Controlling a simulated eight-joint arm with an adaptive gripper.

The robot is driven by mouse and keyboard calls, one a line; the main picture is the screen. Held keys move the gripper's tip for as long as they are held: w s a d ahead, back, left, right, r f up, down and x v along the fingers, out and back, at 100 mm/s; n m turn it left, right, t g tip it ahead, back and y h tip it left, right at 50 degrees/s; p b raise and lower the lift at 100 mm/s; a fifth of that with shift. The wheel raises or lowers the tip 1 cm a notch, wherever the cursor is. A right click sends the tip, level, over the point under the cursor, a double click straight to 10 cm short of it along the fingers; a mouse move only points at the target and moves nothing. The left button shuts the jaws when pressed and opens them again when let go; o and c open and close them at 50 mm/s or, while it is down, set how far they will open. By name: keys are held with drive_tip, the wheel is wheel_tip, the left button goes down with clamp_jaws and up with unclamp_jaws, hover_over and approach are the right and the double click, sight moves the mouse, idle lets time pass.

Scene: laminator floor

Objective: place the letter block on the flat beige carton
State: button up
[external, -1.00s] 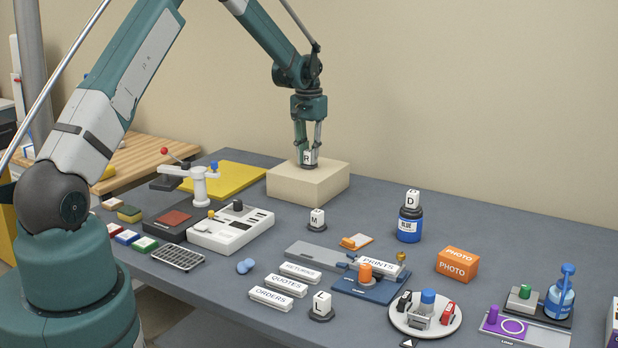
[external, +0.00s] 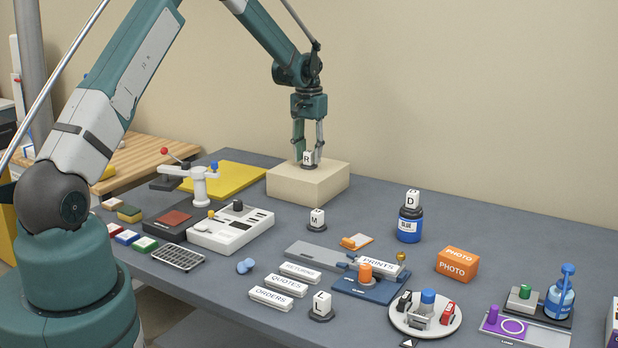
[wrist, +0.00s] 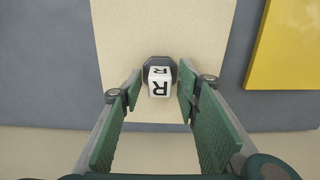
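The white letter block marked R (external: 307,157) stands upright on its dark base on top of the flat beige carton (external: 300,187). My gripper (external: 308,160) is just above the carton with its fingers on either side of the block. In the wrist view the block (wrist: 159,84) sits between the open green fingers (wrist: 159,92), with a gap on each side. The carton top (wrist: 120,50) shows around it.
A yellow board (external: 222,178) lies left of the carton, with a white lever stand (external: 199,187) before it. Other letter blocks stand at L (external: 321,303) and, on a blue bottle (external: 409,226), at D (external: 411,199).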

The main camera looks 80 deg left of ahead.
sight(309, 151)
wheel_tip(309, 151, up, 12)
drive_tip(key=shift+f, duration=0.25)
idle(0.3)
idle(0.5)
idle(0.3)
drive_tip(key=w+d+r+m+t+y, duration=0.1)
drive_tip(key=w+d+r, duration=0.1)
drive_tip(key=d+r, duration=0.6)
drive_tip(key=w+d+r+m, duration=0.15)
drive_tip(key=d+r, duration=0.35)
drive_tip(key=d, duration=0.8)
drive_tip(key=s+d+r+m+t, duration=0.15)
drive_tip(key=d+r, duration=0.25)
drive_tip(key=d, duration=0.6)
drive_tip(key=s+d+r, duration=0.2)
drive_tip(key=d+r, duration=0.2)
drive_tip(key=d, duration=0.7)
drive_tip(key=s+d+r+m+t, duration=0.1)
drive_tip(key=s+d, duration=0.4)
drive_tip(key=d, duration=0.4)
drive_tip(key=s+d+m+t, duration=0.1)
drive_tip(key=s+d, duration=0.4)
drive_tip(key=d, duration=0.4)
drive_tip(key=s+d+f+m+t+h, duration=0.1)
drive_tip(key=s+d+f, duration=0.5)
drive_tip(key=s+d, duration=0.7)
drive_tip(key=shift+s+d+m+t, duration=0.3)
drive_tip(key=shift+s+m+t, duration=0.25)
drive_tip(key=shift+m+t, duration=0.4)
